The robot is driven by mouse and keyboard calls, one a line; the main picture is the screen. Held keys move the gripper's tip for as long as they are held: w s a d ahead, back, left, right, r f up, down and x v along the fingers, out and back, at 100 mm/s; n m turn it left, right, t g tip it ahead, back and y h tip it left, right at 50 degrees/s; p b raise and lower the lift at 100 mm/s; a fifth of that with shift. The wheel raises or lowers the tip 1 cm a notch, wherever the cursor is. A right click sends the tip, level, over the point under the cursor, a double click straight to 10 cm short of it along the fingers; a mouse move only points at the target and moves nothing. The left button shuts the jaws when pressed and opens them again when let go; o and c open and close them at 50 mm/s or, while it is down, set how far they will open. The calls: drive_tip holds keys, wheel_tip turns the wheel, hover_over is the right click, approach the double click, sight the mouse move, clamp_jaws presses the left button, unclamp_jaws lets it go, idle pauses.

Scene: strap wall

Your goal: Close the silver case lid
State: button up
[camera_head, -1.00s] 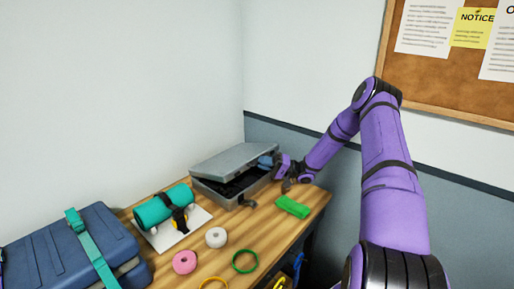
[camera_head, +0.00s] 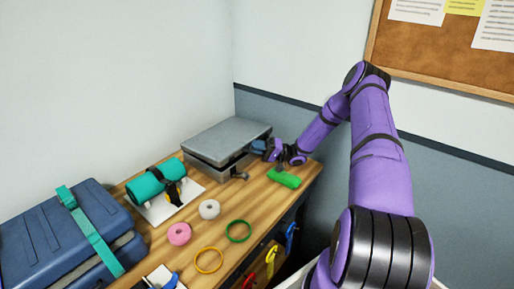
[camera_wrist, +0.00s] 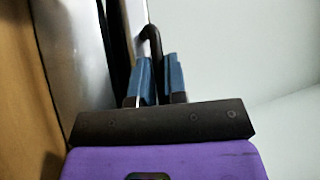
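The silver case (camera_head: 226,138) sits at the back of the wooden bench in the head view. Its lid is lowered close over the base, with a thin dark gap showing between them. A dark latch or handle (camera_head: 240,175) hangs at its front. My gripper (camera_head: 266,149) is at the case's right side, close to the lid edge. In the wrist view my two blue fingers (camera_wrist: 160,82) stand close together beside the silver case (camera_wrist: 72,45). A black hooked bar (camera_wrist: 151,38) reaches down toward the gap between them; whether they grip it is unclear.
A teal roll (camera_head: 155,180) on a white board and a blue case (camera_head: 60,238) with a teal strap are left. Tape rolls and rings (camera_head: 209,209) lie in front. Walls close off the back and right.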

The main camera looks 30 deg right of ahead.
drive_tip(key=shift+a+r, duration=0.1)
drive_tip(key=shift+a, duration=0.05)
drive_tip(key=shift+w+r, duration=0.1)
drive_tip(key=shift+r, duration=0.2)
wheel_tip(320, 180, up, 2)
drive_tip(key=shift+r, duration=0.25)
drive_tip(key=s+a, duration=0.2)
drive_tip(key=s, duration=0.5)
drive_tip(key=s+a+r, duration=0.1)
drive_tip(key=s+a, duration=0.1)
drive_tip(key=s, duration=0.6)
drive_tip(key=shift+s+a+r, duration=0.15)
drive_tip(key=shift+s+r, duration=0.15)
